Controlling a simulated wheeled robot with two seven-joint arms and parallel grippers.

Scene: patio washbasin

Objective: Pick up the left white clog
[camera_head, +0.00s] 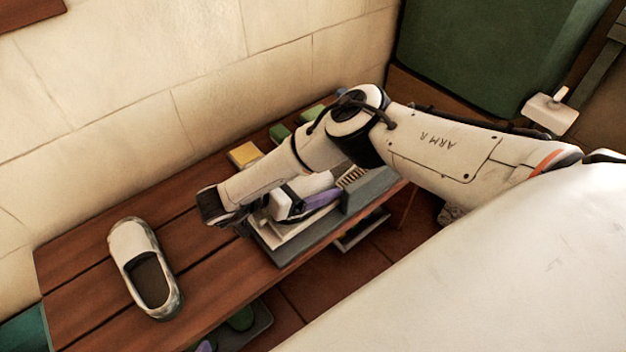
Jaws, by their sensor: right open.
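A single white clog (133,247) with a dark inside lies on the left part of the brown wooden bench, its opening facing up and towards the front. My right arm reaches in from the right over the bench. My right gripper (222,217) is open and points left, to the right of the clog and apart from it. Its fingers are dark and partly hidden by the wrist. My left gripper is not in view.
The wooden bench (75,312) stands along a pale stone wall. Under my right arm is a grey tray (287,250) with white and purple items. A yellow block (243,154) and green blocks (279,133) lie behind it. Bare planks surround the clog.

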